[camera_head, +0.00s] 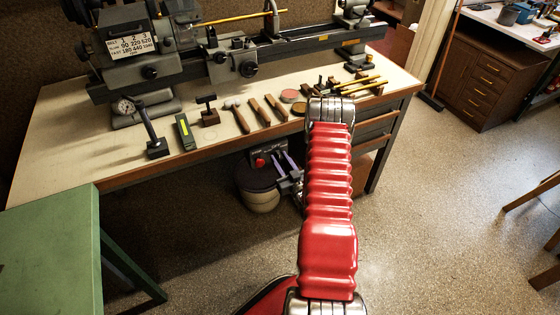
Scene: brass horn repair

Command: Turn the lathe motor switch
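The lathe (160,72) stands along the back of the workbench, with a speed plate on its headstock. Under the bench's front edge is a small dark box with a red part (259,162), which looks like the motor switch; its setting is too small to read. My gripper (284,161) is low under the bench edge, just right of this box. Its two pale purple fingers point up with a narrow gap between them, and nothing shows in the gap. I cannot tell whether they touch the box. My red arm hides part of the area to the right.
The bench top (80,125) carries a dial gauge (123,107), hammers (236,115), files and brass rods (362,85). A round cream and grey container (262,198) sits below the bench. A green table (50,255) stands at lower left.

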